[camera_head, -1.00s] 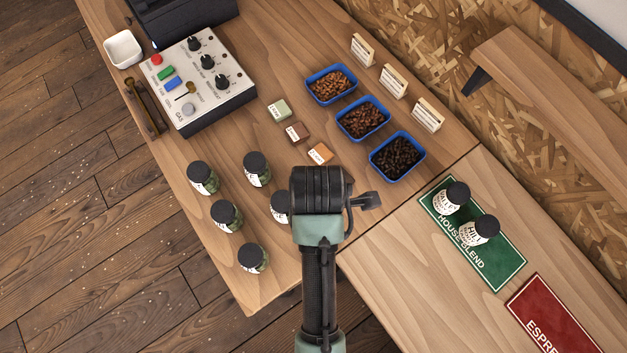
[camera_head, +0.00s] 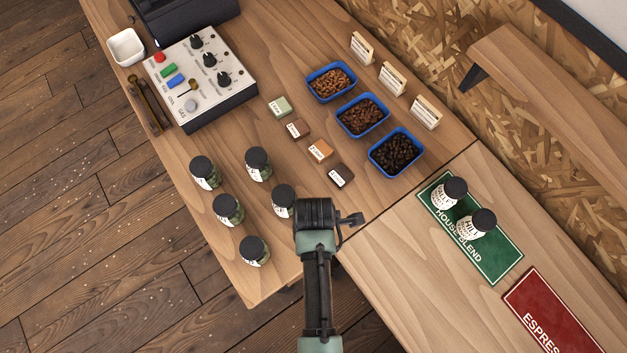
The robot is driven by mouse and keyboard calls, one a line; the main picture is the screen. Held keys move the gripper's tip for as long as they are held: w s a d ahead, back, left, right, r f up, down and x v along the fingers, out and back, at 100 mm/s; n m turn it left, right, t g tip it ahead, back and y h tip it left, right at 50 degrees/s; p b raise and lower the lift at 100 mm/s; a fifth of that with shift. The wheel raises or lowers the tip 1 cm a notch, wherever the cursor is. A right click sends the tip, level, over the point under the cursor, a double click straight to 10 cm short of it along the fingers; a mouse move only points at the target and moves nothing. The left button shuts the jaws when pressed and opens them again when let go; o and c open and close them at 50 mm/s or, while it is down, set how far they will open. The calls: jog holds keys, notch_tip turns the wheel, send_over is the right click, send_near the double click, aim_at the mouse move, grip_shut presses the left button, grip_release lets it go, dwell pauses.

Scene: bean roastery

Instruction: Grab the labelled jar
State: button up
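Several dark-lidded jars with white labels and green contents stand upright on the left table: one at the upper left (camera_head: 205,173), one at the upper right (camera_head: 258,165), one in the middle (camera_head: 228,210), one at the front (camera_head: 254,251) and one at the right (camera_head: 284,201). Two more labelled jars, a left one (camera_head: 449,194) and a right one (camera_head: 475,226), stand on the green HOUSE BLEND mat (camera_head: 495,262). My gripper (camera_head: 318,214) is seen from above, just right of the right jar of the left group. Its fingertips are hidden, and I see no jar held.
Small labelled blocks (camera_head: 320,151) lie behind my gripper, with blue bean trays (camera_head: 396,153) and cards (camera_head: 393,79) beyond. A control box (camera_head: 203,80) stands at the back left. A red mat (camera_head: 548,315) lies at the lower right. The right table's near part is bare.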

jog(key=shift+f, duration=0.1)
jog(key=c, duration=1.5)
